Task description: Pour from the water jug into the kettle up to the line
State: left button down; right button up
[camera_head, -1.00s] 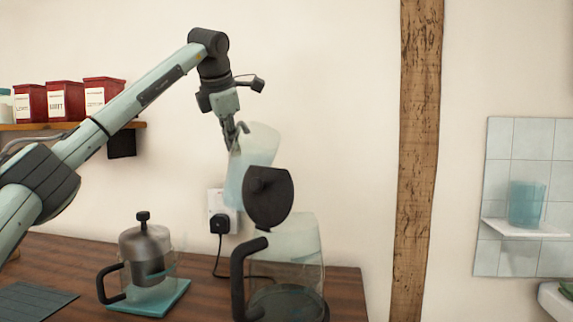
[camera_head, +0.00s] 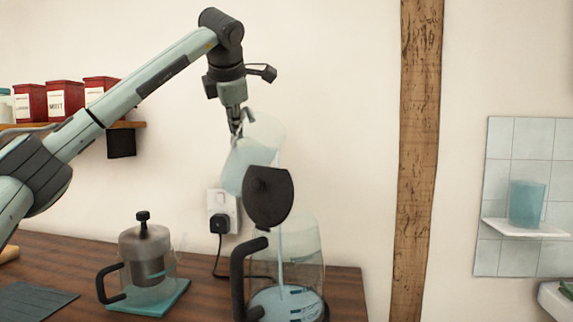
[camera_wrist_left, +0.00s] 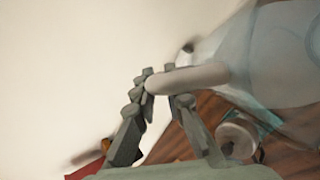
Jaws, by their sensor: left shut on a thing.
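My left gripper (camera_head: 236,122) is shut on the handle of the clear, bluish water jug (camera_head: 250,160) and holds it tilted above the kettle. In the left wrist view my gripper (camera_wrist_left: 163,82) closes around the pale handle, with the jug (camera_wrist_left: 240,50) to its right. The glass kettle (camera_head: 310,258) stands on the counter with its dark lid (camera_head: 268,198) raised open and its black handle to the left. A thin stream falls from the jug into the kettle. Pale blue water (camera_head: 285,303) covers the kettle's bottom, with marks showing near it. My right gripper is not in view.
A glass press pot (camera_head: 148,262) stands on a teal tile (camera_head: 172,303) left of the kettle. A socket with a black plug (camera_head: 219,223) is on the wall behind. Red canisters (camera_head: 66,99) stand on a shelf at left. A teal cup (camera_head: 527,203) sits on a wall ledge at right.

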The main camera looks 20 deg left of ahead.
pick_arm(q)
jog(key=shift+s+d+r+m+t+y, duration=0.15)
jog(key=shift+d+r+t+y, duration=0.15)
jog(key=shift+r, duration=0.4)
jog(key=shift+s+d+r+m+t+y, duration=0.15)
jog(key=shift+r+t+y, duration=0.2)
jog(key=shift+r, duration=0.3)
jog(key=shift+s+d+r+t+y, duration=0.15)
jog(key=shift+d+r+t+y, duration=0.15)
jog(key=shift+r, duration=0.4)
dwell(2.2)
